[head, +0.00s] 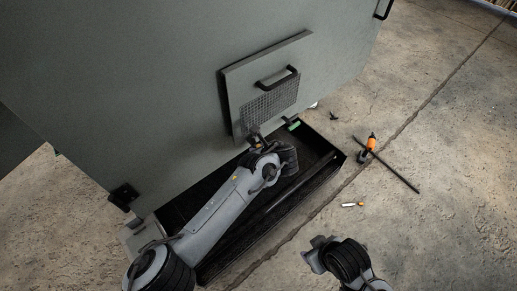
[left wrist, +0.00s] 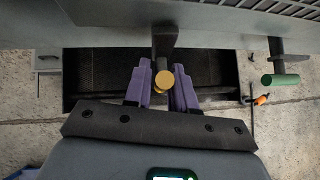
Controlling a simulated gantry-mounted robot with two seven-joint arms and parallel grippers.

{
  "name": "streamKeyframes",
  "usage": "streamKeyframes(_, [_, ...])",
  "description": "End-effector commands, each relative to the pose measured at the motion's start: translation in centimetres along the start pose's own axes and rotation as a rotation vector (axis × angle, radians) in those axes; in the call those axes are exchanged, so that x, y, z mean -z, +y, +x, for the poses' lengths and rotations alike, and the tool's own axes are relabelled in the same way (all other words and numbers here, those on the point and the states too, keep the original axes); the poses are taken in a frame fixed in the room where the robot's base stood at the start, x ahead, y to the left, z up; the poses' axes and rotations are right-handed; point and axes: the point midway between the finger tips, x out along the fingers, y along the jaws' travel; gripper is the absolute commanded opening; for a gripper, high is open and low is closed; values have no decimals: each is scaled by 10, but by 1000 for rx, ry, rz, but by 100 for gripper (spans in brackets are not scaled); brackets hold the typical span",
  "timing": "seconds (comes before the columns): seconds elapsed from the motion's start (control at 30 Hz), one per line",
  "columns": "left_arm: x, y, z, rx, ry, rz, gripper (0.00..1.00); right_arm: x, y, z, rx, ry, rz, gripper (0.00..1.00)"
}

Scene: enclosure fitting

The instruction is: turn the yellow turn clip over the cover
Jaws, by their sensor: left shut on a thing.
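The cover (head: 235,85) is a grey panel with a mesh grille and a black handle, set on the large grey enclosure. The yellow turn clip (left wrist: 164,80) shows in the left wrist view as a round yellow knob, with a dark bar rising behind it. My left gripper (left wrist: 162,90) has its purple fingers on both sides of the knob and is shut on it. In the head view this gripper (head: 256,139) is at the cover's lower edge and hides the clip. My right gripper (head: 318,244) is at the bottom, away from the cover; its fingers are unclear.
A green turn clip (left wrist: 281,80) is right of the yellow one, also below the cover in the head view (head: 291,123). A black tray (head: 313,143) lies under my left arm. An orange-handled tool (head: 371,142) and a dark rod (head: 400,175) lie on the open concrete floor.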

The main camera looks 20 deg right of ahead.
Motion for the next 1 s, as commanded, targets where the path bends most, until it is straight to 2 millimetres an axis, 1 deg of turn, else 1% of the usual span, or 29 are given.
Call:
streamKeyframes(0.03, [-3, -4, -3, -4, -1, 11, 0, 0, 0, -1, 1, 0, 1, 49])
streamKeyframes(0.3, [-1, -3, -2, -35, 9, 44, 0, 0, 0, -1, 2, 0, 2, 49])
streamKeyframes(0.73, [0, -2, -1, -37, 11, 47, 0, 0, 1, 0, -4, -1, -5, 49])
streamKeyframes(0.77, [0, -2, -1, -38, 11, 47, 30, 0, 1, 0, -4, -1, -6, 49])
streamKeyframes(0.8, [0, -2, -1, -38, 11, 46, 36, 0, 1, 0, -4, -1, -6, 49])
streamKeyframes(0.83, [0, -2, -1, -38, 11, 46, 40, 0, 2, 0, -5, -1, -6, 49])
streamKeyframes(0.87, [0, -2, -1, -39, 11, 46, 43, 0, 2, 0, -5, -1, -7, 49])
streamKeyframes(1.0, [0, -1, 0, -41, 12, 45, 43, 0, 2, 0, -6, -1, -7, 49])
